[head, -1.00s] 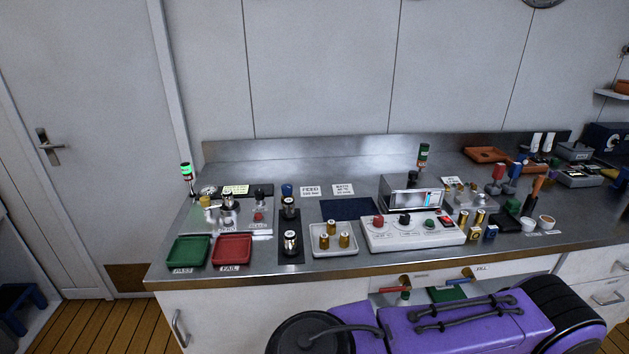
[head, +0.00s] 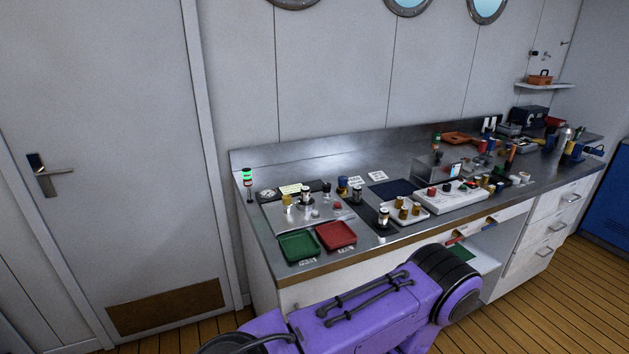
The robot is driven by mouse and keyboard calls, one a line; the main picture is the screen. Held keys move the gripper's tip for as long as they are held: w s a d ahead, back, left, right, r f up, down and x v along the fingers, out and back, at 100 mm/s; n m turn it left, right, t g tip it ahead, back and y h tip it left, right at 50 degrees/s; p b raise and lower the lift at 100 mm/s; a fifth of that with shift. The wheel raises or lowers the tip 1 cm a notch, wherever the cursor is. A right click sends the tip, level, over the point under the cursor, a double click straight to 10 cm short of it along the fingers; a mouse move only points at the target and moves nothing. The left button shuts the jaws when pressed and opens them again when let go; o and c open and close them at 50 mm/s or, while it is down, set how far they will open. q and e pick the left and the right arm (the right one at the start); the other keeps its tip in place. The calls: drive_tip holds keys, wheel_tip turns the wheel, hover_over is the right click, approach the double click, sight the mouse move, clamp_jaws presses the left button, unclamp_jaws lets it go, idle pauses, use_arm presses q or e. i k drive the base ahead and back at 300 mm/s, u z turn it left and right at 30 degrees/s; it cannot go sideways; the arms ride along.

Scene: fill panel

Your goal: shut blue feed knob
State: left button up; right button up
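A small blue knob (head: 342,182) stands upright at the back of the steel counter, left of a white label card (head: 355,181) that is too small to read here. Its turn position cannot be made out. A blue handle (head: 491,221) and a red handle (head: 455,239) show below the counter's front edge. Neither gripper is in view. A purple link of my own crosses the bottom of the picture, in front of the cabinet and well short of the knob.
The steel counter (head: 300,272) holds a green tray (head: 298,246), a red tray (head: 336,235), a lit signal tower (head: 248,178) and a white control box (head: 450,198). A closed door (head: 105,150) is at left. Wooden floor (head: 560,275) is open at right.

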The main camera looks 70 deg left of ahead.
sight(343, 180)
drive_tip(key=u, duration=0.1)
drive_tip(key=k, duration=0.05)
drive_tip(key=u, duration=1.15)
